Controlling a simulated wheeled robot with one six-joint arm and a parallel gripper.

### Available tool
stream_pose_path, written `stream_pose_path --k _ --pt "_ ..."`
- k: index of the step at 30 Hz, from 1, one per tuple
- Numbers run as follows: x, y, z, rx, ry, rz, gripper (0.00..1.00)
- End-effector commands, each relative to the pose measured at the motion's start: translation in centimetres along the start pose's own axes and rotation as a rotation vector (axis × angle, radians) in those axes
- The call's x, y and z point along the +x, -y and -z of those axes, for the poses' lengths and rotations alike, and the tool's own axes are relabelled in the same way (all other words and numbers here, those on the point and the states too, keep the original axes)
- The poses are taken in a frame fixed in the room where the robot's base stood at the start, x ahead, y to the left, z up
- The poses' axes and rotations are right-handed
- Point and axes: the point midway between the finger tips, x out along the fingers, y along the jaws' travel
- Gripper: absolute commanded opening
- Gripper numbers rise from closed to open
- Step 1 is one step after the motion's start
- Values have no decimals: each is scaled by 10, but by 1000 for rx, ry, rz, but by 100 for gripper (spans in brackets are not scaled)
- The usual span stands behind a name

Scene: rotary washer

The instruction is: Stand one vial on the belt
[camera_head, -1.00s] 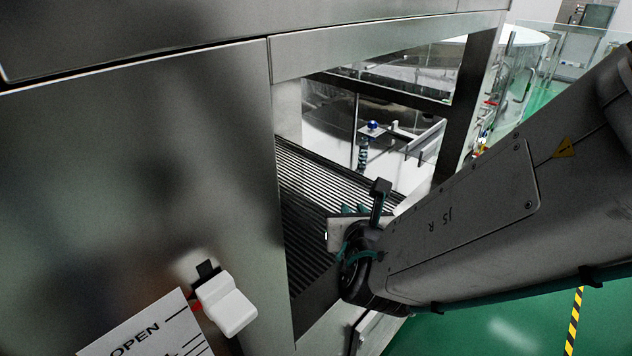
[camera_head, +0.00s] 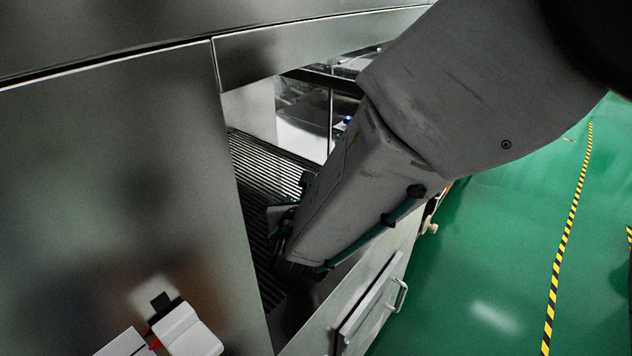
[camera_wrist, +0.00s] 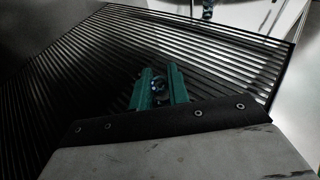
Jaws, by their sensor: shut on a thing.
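The belt (camera_head: 262,165) is a dark ribbed surface inside the machine's opening. It also fills much of the wrist view (camera_wrist: 215,60). My gripper (camera_wrist: 159,88) shows there with two teal fingers over the belt. The fingers are shut on a vial (camera_wrist: 158,86), of which only a small round glassy end shows between them. I cannot tell whether the vial's lower end touches the belt. In the head view my arm reaches into the opening, and my gripper (camera_head: 280,215) is mostly hidden by my wrist, with the vial out of sight.
A steel panel (camera_head: 110,190) borders the opening on the left. A white switch housing (camera_head: 185,330) sticks out at the lower left. A door with a handle (camera_head: 372,305) is below the opening. Green floor (camera_head: 500,250) on the right is clear.

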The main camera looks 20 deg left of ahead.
Motion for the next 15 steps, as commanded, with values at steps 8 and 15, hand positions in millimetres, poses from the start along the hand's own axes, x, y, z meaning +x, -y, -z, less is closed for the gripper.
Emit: stream_pose_path --k 8,15 --pt "1 -1 3 0 0 -1 20" --pt "1 -1 2 0 1 -1 39"
